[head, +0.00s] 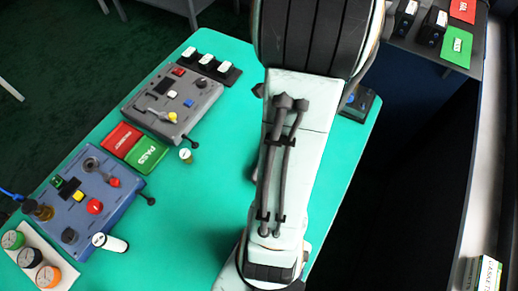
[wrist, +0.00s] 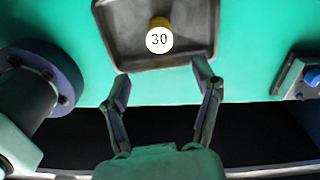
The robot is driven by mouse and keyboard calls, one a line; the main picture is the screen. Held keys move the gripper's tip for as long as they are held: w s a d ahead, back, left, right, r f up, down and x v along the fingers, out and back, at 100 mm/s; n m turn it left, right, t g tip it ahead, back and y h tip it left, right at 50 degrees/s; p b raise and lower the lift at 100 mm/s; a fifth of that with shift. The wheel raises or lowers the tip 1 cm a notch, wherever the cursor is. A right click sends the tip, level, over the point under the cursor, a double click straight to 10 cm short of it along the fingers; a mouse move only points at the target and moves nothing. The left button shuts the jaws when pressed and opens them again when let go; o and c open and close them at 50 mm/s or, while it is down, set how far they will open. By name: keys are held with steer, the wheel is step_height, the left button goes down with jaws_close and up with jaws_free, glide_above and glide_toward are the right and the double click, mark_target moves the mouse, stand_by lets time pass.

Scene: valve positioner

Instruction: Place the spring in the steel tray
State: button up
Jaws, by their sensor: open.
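The steel tray (wrist: 105,35) is a shallow grey tray with a raised rim, at the top centre of the wrist view. A yellow piece with a round white top marked 30 (wrist: 159,38) is in the tray, apart from my fingers. I cannot tell whether this piece is the spring; no bare coil is clear in either view. My gripper (wrist: 162,74) is open, with nothing between its fingers, and its tips reach the tray's near edge in the picture. In the head view my arm hides the tray and my gripper.
A grey device (head: 172,104), a blue device (head: 88,197) and red (head: 121,139) and green (head: 148,155) pads stand on the left of the green table (head: 185,225). A white-topped cylinder (head: 112,243) lies nearer.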

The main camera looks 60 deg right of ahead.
steer(key=w+a+r+n, duration=0.6)
steer(key=w+a+n, duration=0.4)
steer(key=n, duration=0.4)
steer(key=s+a+r+n, duration=0.2)
steer(key=a+n, duration=0.6)
steer(key=n, duration=0.2)
steer(key=s+a+r+n, duration=0.3)
steer(key=a+n, duration=0.5)
steer(key=n, duration=0.2)
steer(key=shift+s+a+r+n+y, duration=0.25)
steer(key=shift+a+r+n+y, duration=0.05)
steer(key=shift+a+y, duration=0.1)
steer(key=shift+d, duration=0.1)
